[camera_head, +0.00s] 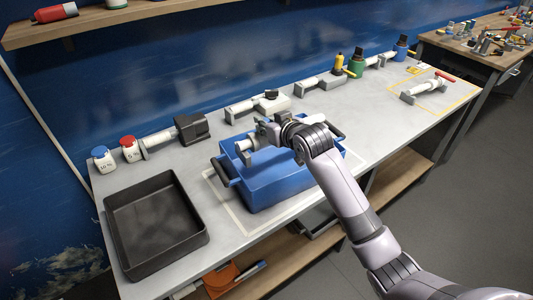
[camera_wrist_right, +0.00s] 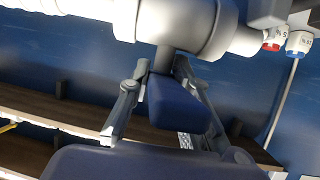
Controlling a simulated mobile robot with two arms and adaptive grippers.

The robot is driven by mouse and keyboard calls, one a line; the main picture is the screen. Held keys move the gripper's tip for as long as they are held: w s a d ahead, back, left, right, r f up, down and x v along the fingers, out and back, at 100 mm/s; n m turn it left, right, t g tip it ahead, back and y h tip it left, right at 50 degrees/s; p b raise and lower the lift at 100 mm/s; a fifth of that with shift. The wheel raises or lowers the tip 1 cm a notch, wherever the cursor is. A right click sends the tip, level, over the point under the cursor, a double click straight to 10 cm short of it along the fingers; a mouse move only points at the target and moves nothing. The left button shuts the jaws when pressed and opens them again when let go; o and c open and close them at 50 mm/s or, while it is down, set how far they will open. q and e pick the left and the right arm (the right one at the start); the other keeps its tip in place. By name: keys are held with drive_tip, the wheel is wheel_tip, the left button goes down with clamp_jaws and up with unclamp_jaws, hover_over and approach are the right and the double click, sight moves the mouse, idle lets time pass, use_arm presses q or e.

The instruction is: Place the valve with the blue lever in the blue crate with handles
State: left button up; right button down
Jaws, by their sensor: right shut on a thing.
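The blue crate with handles (camera_head: 268,190) stands on the grey table, inside a pale marked outline. My right gripper (camera_head: 272,127) is over the crate and shut on the valve. The valve's pale grey pipe body (camera_head: 248,143) shows to the left of the gripper, above the crate opening; I cannot tell how high. In the right wrist view the valve's blue lever (camera_wrist_right: 180,104) lies between the fingers of my right gripper (camera_wrist_right: 160,85). The thick pale pipe body (camera_wrist_right: 190,22) crosses the top of that view. My arm hides part of the crate. My left gripper is not in view.
A black tray (camera_head: 155,222) stands left of the crate. Two bottles with blue (camera_head: 103,159) and red (camera_head: 130,149) caps and several other valves line the back. A valve with a red lever (camera_head: 428,87) lies in a yellow outline at the right. The table is clear right of the crate.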

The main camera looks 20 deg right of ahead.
wheel_tip(320, 180, down, 11)
drive_tip(key=shift+r, duration=0.2)
drive_tip(key=shift+a+f, duration=0.1)
drive_tip(key=c, duration=1.5)
unclamp_jaws()
drive_tip(key=shift+s, duration=0.1)
drive_tip(key=shift+o, duration=0.2)
drive_tip(key=v, duration=1.2)
